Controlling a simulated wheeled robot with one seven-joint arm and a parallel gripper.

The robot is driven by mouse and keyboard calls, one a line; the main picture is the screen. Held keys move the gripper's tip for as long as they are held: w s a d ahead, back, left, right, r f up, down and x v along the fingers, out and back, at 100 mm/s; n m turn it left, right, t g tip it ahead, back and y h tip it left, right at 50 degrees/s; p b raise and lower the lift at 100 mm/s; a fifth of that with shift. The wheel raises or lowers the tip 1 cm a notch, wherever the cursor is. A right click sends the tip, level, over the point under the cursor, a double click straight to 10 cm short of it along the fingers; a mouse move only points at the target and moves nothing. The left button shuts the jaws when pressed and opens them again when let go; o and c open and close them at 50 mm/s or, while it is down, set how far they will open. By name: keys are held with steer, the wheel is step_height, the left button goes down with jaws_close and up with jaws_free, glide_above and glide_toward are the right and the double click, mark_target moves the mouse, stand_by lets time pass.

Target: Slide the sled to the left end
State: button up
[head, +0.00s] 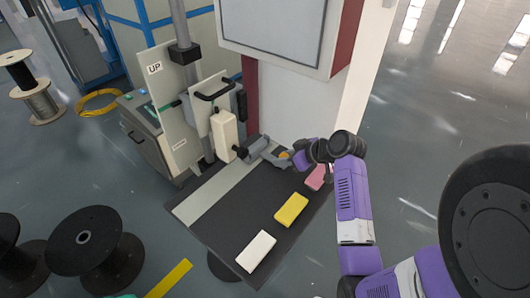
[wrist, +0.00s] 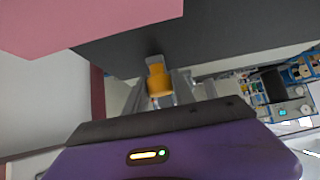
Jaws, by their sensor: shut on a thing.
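In the head view, a grey part that I take for the sled (head: 258,146) sits at the far right end of the pale strip (head: 212,190) on the dark table (head: 232,208). A small orange handle (head: 284,155) shows at its right side. My gripper (head: 289,157) reaches it from the right. In the wrist view, the orange handle (wrist: 159,82) stands between my grey fingers, and my gripper (wrist: 165,92) is shut on it. The sled's body is mostly hidden in the wrist view. The pale strip runs bare toward the table's near left edge.
A pink block (head: 317,177), a yellow block (head: 291,208) and a white block (head: 256,251) lie along the table's right side. A cream box (head: 224,133) and a panel stand behind the strip. Black spools (head: 97,250) stand on the floor at left.

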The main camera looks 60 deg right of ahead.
steer(key=shift+w+a+p, duration=0.3)
steer(key=shift+a+p, duration=0.05)
steer(key=shift+a, duration=0.8)
steer(key=shift+w+a+p, duration=0.25)
steer(key=shift+a+p, duration=0.1)
steer(key=shift+a, duration=0.75)
steer(key=shift+w+a+p, duration=0.3)
steer(key=shift+a+p, duration=0.05)
steer(key=shift+a, duration=0.8)
steer(key=shift+w+a+p, duration=0.25)
steer(key=shift+a+p, duration=0.1)
steer(key=shift+a, duration=0.8)
steer(key=shift+w+a+p, duration=0.3)
steer(key=shift+a, duration=0.8)
steer(key=shift+w+a+p, duration=0.25)
steer(key=shift+a+p, duration=0.1)
steer(key=shift+a, duration=0.8)
steer(key=shift+w+a+p, duration=0.3)
steer(key=shift+a+p, duration=0.05)
steer(key=shift+a, duration=0.8)
steer(key=shift+w+a+p, duration=0.25)
steer(key=shift+a+p, duration=0.1)
steer(key=shift+a, duration=0.75)
steer(key=shift+w+a+p, duration=0.3)
steer(key=shift+a+p, duration=0.05)
steer(key=shift+a, duration=0.9)
